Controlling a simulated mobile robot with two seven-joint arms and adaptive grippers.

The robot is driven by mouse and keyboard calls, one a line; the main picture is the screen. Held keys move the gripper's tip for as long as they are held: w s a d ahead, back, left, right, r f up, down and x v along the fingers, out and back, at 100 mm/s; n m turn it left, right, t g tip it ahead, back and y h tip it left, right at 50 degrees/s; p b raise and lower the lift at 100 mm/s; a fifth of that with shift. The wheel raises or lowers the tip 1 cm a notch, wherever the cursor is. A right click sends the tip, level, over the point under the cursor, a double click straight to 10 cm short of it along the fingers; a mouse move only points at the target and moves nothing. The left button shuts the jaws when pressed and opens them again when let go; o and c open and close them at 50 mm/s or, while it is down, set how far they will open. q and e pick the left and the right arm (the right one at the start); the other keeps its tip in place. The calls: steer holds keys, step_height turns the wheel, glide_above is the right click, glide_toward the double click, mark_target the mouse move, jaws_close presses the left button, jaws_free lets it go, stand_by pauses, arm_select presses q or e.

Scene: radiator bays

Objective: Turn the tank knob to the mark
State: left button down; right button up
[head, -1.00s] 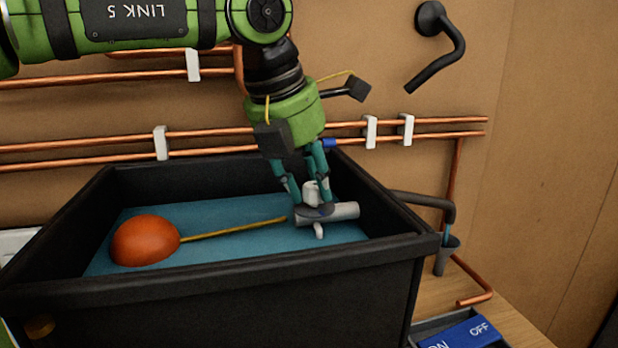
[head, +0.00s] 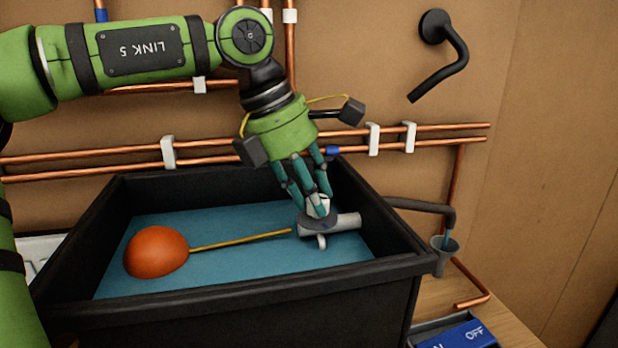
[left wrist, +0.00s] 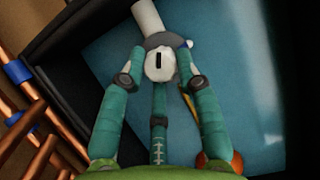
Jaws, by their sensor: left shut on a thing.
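The tank (head: 250,298) is a black open box holding blue water. The tank knob (head: 318,207) is white and sits on a grey and white valve body (head: 345,222) inside the tank, near its right side. My left gripper (head: 317,202) reaches down from above, its teal fingers shut on the knob. In the left wrist view the knob (left wrist: 159,65) shows a dark bar on its top between the fingers. A small blue patch shows on the grey disc beside the knob; I cannot tell whether the bar points at a mark. My right gripper is not in view.
An orange float (head: 156,252) on a yellow rod (head: 240,240) lies left of the valve. Copper pipes (head: 80,160) run along the wall behind. A black hooked pipe (head: 445,55) hangs upper right. A blue ON/OFF switch (head: 455,335) is at lower right.

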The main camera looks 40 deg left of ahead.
arm_select(q)
steer(key=m+p, duration=0.2)
steer(key=shift+w+r+m+g+h, duration=0.15)
steer(key=shift+r+m+g+h, duration=0.15)
steer(key=shift+m+g+h, duration=0.1)
steer(key=m+g+p, duration=0.1)
steer(key=m, duration=0.1)
steer(key=shift+f+m+h+p, duration=0.15)
steer(key=shift+m+h+p, duration=0.15)
steer(key=shift+m+p, duration=0.1)
steer(key=shift+w+f+m+g, duration=0.15)
steer(key=shift+m+g, duration=0.35)
steer(key=shift+m, duration=0.7)
steer(key=shift+f+m+g+p, duration=0.1)
steer(key=shift+m+g+p, duration=0.3)
steer(key=shift+m, duration=0.8)
steer(key=shift+f, duration=0.1)
steer(key=c, duration=0.9)
jaws_free()
steer(key=shift+c, duration=0.2)
steer(key=shift+d, duration=0.3)
steer(key=shift+a+r, duration=0.1)
steer(key=shift+r, duration=0.15)
